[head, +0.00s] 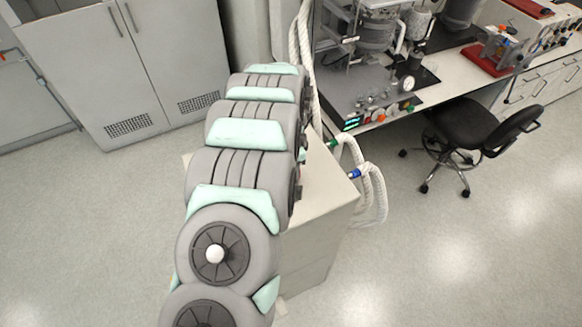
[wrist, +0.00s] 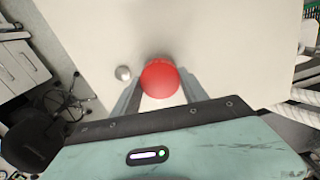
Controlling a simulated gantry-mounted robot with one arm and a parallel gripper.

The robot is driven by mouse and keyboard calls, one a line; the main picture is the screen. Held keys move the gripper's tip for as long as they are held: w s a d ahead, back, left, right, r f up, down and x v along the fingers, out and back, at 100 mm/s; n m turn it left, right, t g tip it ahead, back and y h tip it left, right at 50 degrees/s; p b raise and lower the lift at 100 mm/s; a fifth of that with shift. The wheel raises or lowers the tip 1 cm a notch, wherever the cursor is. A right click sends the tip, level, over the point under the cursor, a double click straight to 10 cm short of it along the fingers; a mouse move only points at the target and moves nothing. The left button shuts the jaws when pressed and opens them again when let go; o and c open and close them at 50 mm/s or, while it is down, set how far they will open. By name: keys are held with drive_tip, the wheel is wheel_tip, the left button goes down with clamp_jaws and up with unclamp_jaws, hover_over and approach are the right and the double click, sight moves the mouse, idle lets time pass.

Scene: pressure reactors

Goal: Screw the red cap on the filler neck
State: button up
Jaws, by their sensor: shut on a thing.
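The red cap (wrist: 162,79) is a round red disc in the wrist view, seen from above over a pale cabinet top. My gripper (wrist: 161,90) is shut on it, one grey finger on each side. The filler neck is not visible; whether the cap sits on it or is held above it cannot be told. In the head view my arm hides the gripper and the cap.
A small silver round knob (wrist: 123,73) is just left of the cap. The pale cabinet (head: 325,185) stands beside my arm, with white braided hoses (head: 372,190) on its right. A black chair (head: 470,125) and a bench with reactors (head: 375,35) stand further right.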

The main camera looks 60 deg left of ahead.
clamp_jaws()
drive_tip(key=m, duration=0.3)
drive_tip(key=shift+m, duration=0.3)
drive_tip(key=m, duration=0.5)
drive_tip(key=shift+m, duration=0.4)
drive_tip(key=m, duration=0.4)
drive_tip(key=shift+m, duration=0.3)
drive_tip(key=m, duration=0.4)
drive_tip(key=shift+m, duration=0.3)
drive_tip(key=o, duration=1.5)
unclamp_jaws()
drive_tip(key=shift+o, duration=0.2)
drive_tip(key=shift+r, duration=0.1)
